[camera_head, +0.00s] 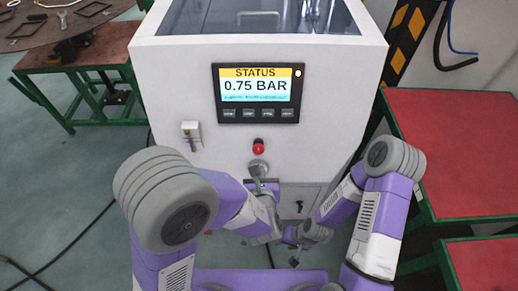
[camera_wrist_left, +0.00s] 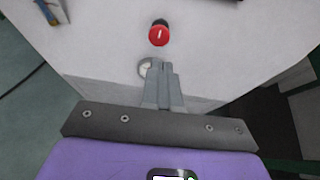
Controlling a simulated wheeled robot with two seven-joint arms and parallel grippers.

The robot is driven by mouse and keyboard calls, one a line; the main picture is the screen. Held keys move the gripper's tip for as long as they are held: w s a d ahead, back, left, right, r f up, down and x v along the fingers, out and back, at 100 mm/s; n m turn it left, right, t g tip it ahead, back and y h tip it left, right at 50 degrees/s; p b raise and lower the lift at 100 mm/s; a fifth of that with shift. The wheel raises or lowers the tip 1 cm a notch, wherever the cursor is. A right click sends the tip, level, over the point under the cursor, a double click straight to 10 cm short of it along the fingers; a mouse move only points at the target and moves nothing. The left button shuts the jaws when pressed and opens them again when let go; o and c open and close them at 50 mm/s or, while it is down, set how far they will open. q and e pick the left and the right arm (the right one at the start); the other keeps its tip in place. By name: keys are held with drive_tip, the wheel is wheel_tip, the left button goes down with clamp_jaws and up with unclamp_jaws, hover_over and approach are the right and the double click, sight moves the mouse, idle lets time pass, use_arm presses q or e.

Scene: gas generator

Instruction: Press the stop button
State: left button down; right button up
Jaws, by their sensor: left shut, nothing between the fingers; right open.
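The stop button is a red round button (camera_head: 258,146) on the white front panel of the machine, below the status display. It also shows in the left wrist view as a red cap with a white mark (camera_wrist_left: 159,33). My left gripper (camera_head: 260,183) is shut and empty, in front of the panel just below the red button. In the left wrist view its closed fingertips (camera_wrist_left: 160,66) point up toward the button, with a visible gap between. My right gripper (camera_head: 293,262) hangs low at the front of the machine, small and partly hard to see, away from the button.
A round metal fitting (camera_head: 258,169) sits under the button, partly behind my left fingertips. The display (camera_head: 257,92) reads 0.75 BAR. A red-topped table (camera_head: 462,150) stands at right, a brown workbench (camera_head: 85,57) at left.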

sight(259, 150)
use_arm(q)
drive_tip(key=b+x, duration=0.2)
drive_tip(key=x, duration=0.8)
drive_tip(key=shift+f+b, duration=0.15)
drive_tip(key=shift+b, duration=0.15)
drive_tip(key=shift+w+f, duration=0.15)
drive_tip(key=shift+w, duration=0.4)
